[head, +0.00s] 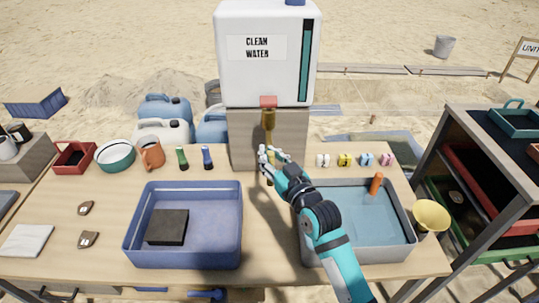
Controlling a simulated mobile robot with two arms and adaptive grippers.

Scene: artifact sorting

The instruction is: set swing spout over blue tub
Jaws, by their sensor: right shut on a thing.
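The brass swing spout (268,118) comes out below a red fitting on the white water tank (237,80). It points toward me, over the table between the two tubs. My right gripper (268,156) is shut on the spout near its lower end; the fingers partly hide that end. The blue tub (133,232) stands on the table to the left of the spout, with a dark block (167,227) inside. The spout is not above the blue tub. My left gripper is not in view.
A grey tub (409,241) with water and an orange-handled thing (376,184) stands right, under my right arm. A yellow bowl (431,216) is at the right edge. Small brushes, a jug (151,152) and several colored pieces line the back. Bare table lies between the tubs.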

